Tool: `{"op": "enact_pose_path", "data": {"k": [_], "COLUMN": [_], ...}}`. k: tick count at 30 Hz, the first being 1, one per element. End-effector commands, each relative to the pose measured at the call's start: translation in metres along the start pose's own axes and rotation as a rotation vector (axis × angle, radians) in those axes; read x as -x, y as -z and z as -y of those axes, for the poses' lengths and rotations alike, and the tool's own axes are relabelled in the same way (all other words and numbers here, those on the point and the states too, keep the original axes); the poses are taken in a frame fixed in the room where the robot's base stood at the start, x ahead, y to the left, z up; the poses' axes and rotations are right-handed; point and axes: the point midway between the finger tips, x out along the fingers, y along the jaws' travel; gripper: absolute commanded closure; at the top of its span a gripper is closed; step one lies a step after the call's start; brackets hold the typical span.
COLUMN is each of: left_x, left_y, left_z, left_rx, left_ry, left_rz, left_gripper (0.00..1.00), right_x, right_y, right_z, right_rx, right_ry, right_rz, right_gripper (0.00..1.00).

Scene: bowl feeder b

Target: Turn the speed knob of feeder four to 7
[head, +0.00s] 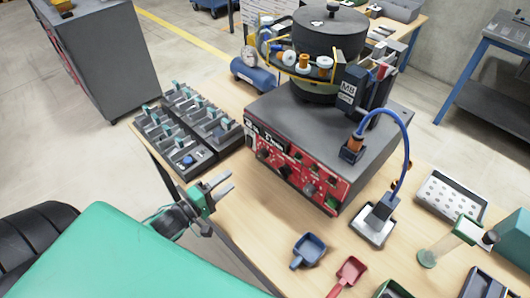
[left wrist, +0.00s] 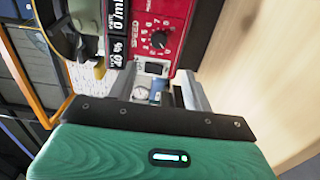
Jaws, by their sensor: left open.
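The feeder's control box (head: 325,170) has a red front panel (head: 296,172) with black knobs and digital displays. In the left wrist view the black round speed knob (left wrist: 159,41) sits on the red panel beside the printed word SPEED; its pointer is too small to read. Next to it is a display (left wrist: 117,28) showing 0 /min and 40 %. My left gripper (head: 224,185) is open and empty, left of and in front of the panel, clear of it. In the left wrist view its fingers (left wrist: 156,88) lie below the knob, apart from it. My right gripper is not seen.
A black bowl (head: 330,35) with an M8 label (head: 348,88) stands on the box. Black bins (head: 188,130) and a blue cylinder with a gauge (head: 252,75) lie to the left. A blue scoop (head: 309,247), a red scoop (head: 349,272) and a cable (head: 408,150) are front right.

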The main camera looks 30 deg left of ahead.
Motion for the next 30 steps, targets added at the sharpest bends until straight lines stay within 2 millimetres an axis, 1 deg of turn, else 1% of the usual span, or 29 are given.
{"op": "enact_pose_path", "data": {"k": [2,5,7,10,13,19,24,30], "left_x": [-0.006,-0.019,-0.029,-0.044,-0.059,-0.089,-0.112,-0.130], "left_y": [0.000,0.000,0.000,0.000,0.001,0.000,0.000,0.001], "left_z": [-0.001,-0.002,-0.002,-0.002,-0.002,-0.002,-0.002,-0.001], "left_rx": [0.001,0.001,0.000,0.000,0.000,0.000,0.000,0.000], "left_ry": [-0.001,-0.002,-0.003,-0.002,-0.002,-0.001,-0.002,0.000], "left_rz": [-0.001,-0.001,-0.001,-0.001,-0.001,-0.002,-0.001,-0.001], "left_gripper": [0.49,0.49,0.49,0.49,0.49,0.49,0.49,0.49], "right_x": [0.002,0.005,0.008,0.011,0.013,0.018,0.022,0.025], "right_y": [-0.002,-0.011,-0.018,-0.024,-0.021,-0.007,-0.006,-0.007], "right_z": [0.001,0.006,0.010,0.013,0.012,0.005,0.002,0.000], "right_rx": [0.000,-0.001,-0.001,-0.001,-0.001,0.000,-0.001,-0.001], "right_ry": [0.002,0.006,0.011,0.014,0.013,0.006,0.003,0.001], "right_rz": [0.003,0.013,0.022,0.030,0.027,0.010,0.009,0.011], "right_gripper": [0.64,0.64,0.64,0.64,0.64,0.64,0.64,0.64]}}
